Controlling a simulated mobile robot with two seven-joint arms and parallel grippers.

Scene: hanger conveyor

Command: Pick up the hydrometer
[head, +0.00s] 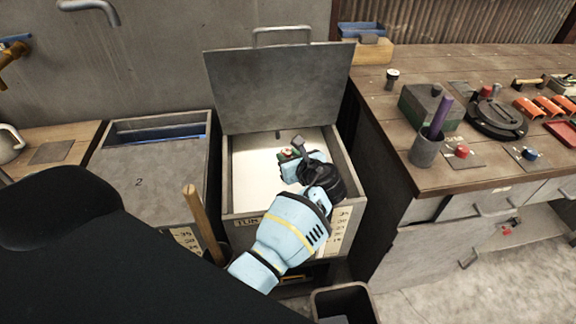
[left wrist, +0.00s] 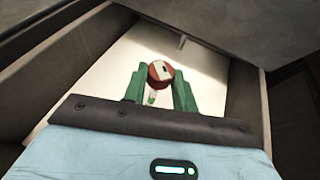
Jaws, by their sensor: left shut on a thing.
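My left gripper (head: 290,154) reaches over an open grey box (head: 231,180) in the head view. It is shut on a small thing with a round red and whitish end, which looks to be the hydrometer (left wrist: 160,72). In the left wrist view this thing sits between the green fingers (left wrist: 158,90), with a short pale part showing below the red end. Its lower part is hidden. In the head view only a bit of red shows at the fingertips. My right gripper is in neither view.
The box's grey lid (head: 280,85) stands raised at the back, and its inside is bright white (head: 255,150). A wooden bench (head: 400,150) with tools and a purple rod (head: 440,115) is at right.

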